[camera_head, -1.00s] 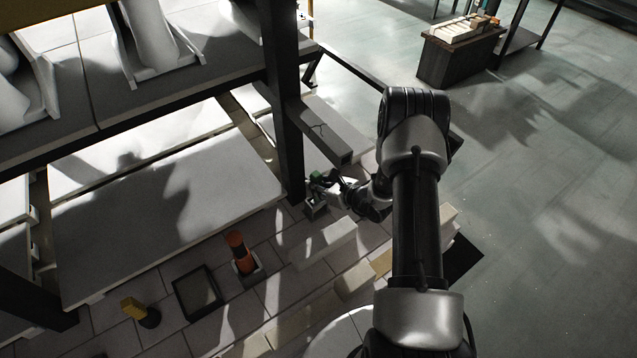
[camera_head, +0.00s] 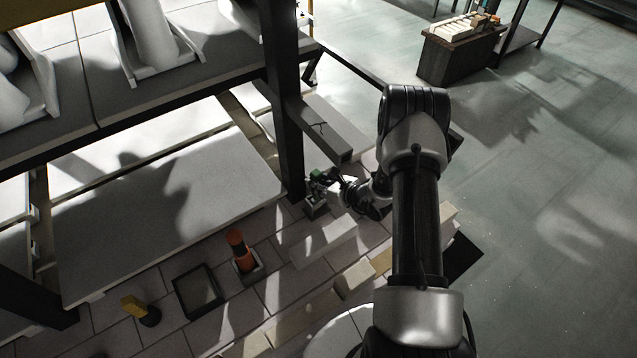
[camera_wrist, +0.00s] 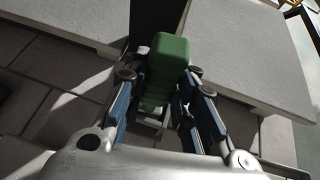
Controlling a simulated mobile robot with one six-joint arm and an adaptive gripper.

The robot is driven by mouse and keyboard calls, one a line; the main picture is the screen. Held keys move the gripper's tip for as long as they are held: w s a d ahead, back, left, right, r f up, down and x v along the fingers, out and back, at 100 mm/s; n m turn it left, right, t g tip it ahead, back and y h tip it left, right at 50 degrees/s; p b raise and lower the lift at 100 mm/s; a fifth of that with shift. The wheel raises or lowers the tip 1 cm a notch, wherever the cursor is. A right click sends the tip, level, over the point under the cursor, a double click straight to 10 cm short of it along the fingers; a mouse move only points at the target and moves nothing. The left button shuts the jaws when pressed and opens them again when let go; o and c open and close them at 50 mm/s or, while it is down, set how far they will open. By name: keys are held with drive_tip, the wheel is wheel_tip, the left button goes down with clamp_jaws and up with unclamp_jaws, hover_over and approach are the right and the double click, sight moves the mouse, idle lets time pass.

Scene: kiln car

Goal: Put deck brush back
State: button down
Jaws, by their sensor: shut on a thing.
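A green block-shaped handle (camera_wrist: 168,60), which I take to be the deck brush, is between the fingers of my gripper (camera_wrist: 160,88) in the wrist view. My gripper is shut on it. In the head view the green handle (camera_head: 317,179) shows at the foot of the dark post, left of my gripper (camera_head: 335,186). A small grey open-topped holder (camera_head: 315,208) stands on the floor right under it. The lower end of the brush is hidden, so I cannot tell whether it is inside the holder or just above it.
The dark post (camera_head: 280,100) and a grey beam (camera_head: 320,130) are close to my gripper. Pale blocks (camera_head: 325,240) lie in front. An orange-handled tool (camera_head: 240,248), an empty square tray (camera_head: 197,292) and a yellow-topped tool (camera_head: 138,308) stand left. Open floor (camera_head: 560,200) lies right.

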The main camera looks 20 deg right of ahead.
drive_tip(key=shift+f, duration=0.6)
idle(0.4)
drive_tip(key=c, duration=1.2)
unclamp_jaws()
drive_tip(key=shift+c, duration=0.2)
drive_tip(key=p+v, duration=0.3)
drive_tip(key=v, duration=0.5)
idle(0.7)
idle(0.4)
drive_tip(key=v, duration=1.2)
